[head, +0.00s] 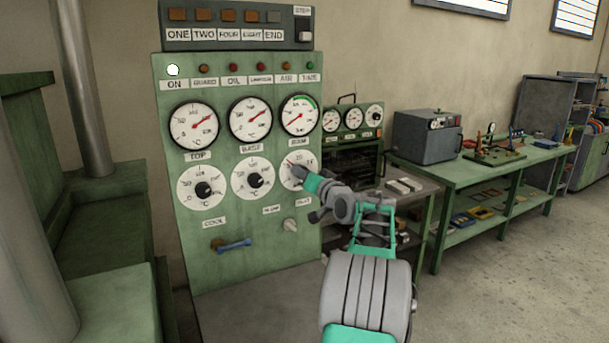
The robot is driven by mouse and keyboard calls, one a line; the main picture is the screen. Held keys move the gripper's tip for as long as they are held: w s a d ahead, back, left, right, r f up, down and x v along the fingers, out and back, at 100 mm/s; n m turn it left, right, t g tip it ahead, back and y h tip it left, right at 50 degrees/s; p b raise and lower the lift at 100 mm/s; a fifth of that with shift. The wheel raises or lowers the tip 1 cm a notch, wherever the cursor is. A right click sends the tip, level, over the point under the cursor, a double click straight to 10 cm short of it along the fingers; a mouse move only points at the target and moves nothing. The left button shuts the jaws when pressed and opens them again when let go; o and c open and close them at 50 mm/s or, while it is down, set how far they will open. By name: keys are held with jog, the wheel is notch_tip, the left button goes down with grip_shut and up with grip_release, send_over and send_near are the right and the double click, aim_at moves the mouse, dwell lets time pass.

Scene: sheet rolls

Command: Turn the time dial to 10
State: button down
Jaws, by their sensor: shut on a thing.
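A green control panel (260,225) stands in front of me with a lower row of three round white dials. The left dial (187,190) and the middle dial (238,180) have black knobs in plain view. The right dial (290,162) sits under the gauge marked RAM, and I take it to be the time dial. My gripper (299,171) is at its middle, shut on its knob. My gripper and wrist hide the knob and the dial's lower right part. A red mark shows at its upper left; I cannot read its setting.
Three gauges (250,118) sit above the dials, with a row of lamps over them; the ON lamp (173,70) is white. Below are a blue handle (234,245) and a small pale knob (290,225). A green bench (440,176) stands at right, with open floor before it.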

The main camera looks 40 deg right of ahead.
jog(key=shift+m+p, duration=1.45)
jog(key=shift+m, duration=2.85)
jog(key=c, duration=0.9)
grip_release()
jog(key=b+v, duration=0.2)
jog(key=v, duration=0.5)
jog(key=shift+s, duration=0.4)
